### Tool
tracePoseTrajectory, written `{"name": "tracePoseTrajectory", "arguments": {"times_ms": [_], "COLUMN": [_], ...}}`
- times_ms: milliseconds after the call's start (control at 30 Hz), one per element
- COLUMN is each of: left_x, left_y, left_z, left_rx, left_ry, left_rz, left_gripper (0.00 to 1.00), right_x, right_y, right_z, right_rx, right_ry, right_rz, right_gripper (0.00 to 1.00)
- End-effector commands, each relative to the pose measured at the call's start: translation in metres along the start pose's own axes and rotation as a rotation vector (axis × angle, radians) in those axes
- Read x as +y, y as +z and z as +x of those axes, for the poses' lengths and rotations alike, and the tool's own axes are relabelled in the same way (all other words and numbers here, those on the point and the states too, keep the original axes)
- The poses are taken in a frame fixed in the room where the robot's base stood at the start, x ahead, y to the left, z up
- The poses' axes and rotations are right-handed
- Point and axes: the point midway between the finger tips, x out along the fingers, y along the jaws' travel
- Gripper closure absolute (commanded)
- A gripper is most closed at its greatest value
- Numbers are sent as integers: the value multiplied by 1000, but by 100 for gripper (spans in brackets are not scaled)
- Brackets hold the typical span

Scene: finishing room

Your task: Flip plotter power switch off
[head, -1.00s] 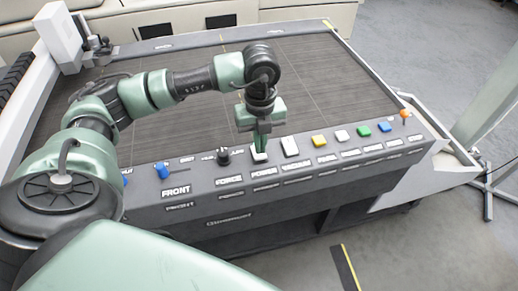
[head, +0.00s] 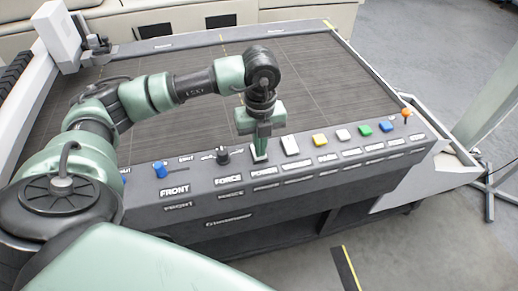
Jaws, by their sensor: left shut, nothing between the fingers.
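The plotter (head: 225,75) has a dark flat bed with a control panel along its front edge. The power switch (head: 259,158) is a small white switch above the POWER label, mostly hidden by my left gripper. My left gripper (head: 260,152) is shut and empty, pointing down with its green fingertips at the switch. I cannot tell whether they touch it or which way the switch is tilted. My right gripper is not in view.
To the left of the fingertips are a black FORCE knob (head: 222,155) and a blue knob (head: 160,169). To the right are a white VACUUM switch (head: 290,145), a yellow button (head: 320,140), a green button (head: 365,130) and an orange-topped lever (head: 406,114).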

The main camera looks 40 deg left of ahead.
Motion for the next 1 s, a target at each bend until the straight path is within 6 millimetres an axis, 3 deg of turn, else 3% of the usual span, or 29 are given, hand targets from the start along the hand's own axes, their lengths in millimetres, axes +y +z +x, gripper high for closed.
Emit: {"name": "tracePoseTrajectory", "arguments": {"times_ms": [367, 1000], "left_x": [0, 0], "left_y": [0, 0], "left_z": [0, -50], "left_rx": [0, 0], "left_ry": [0, 0], "left_rz": [0, 0], "left_gripper": [100, 100], "right_x": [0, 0], "right_y": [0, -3], "right_z": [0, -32], "right_rx": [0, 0], "right_ry": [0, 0], "right_rz": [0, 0], "right_gripper": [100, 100]}}
